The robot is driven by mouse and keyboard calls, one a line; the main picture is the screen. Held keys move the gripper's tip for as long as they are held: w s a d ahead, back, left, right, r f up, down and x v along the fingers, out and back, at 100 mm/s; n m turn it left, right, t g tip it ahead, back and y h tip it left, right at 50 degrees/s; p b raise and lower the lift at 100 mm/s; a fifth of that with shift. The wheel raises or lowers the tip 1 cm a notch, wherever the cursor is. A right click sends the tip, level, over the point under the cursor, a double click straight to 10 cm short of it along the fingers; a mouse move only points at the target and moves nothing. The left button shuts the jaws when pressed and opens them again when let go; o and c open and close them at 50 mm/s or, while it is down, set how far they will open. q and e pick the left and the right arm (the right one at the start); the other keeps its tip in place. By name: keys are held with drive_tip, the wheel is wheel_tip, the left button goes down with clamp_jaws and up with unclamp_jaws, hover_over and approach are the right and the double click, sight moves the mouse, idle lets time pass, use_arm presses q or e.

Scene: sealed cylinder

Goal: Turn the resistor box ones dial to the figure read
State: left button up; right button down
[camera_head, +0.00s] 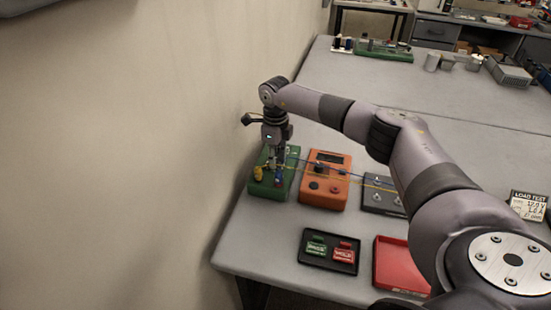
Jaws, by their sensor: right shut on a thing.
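A green box (286,188), which seems to be the resistor box, sits at the table's left edge by the wall. A yellow knob or plug (258,173) stands on its left side. My right gripper (276,170) points down over the box's top and is shut on what looks like a dial. The fingers hide most of that dial, and its setting is too small to read. An orange meter (325,194) with a dark display stands just right of the box; its figure is unreadable. My left gripper is out of view.
Blue and yellow wires run right to a dark box (376,205) with silver knobs. A black tray (313,260) holds green and red tags. A red tray (383,273) and a "LOAD TEST" card (528,205) lie further right. The table's middle is clear.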

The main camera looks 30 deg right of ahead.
drive_tip(key=m, duration=0.3)
drive_tip(key=shift+r+m, duration=0.1)
drive_tip(key=shift+m, duration=0.3)
drive_tip(key=m, duration=0.3)
drive_tip(key=shift+m, duration=0.3)
drive_tip(key=m, duration=0.4)
drive_tip(key=shift+w, duration=0.1)
drive_tip(key=shift+m+p, duration=0.45)
drive_tip(key=shift+m, duration=1.45)
drive_tip(key=c, duration=1.8)
unclamp_jaws()
drive_tip(key=o, duration=0.4)
drive_tip(key=shift+o, duration=0.2)
drive_tip(key=shift+a, duration=0.1)
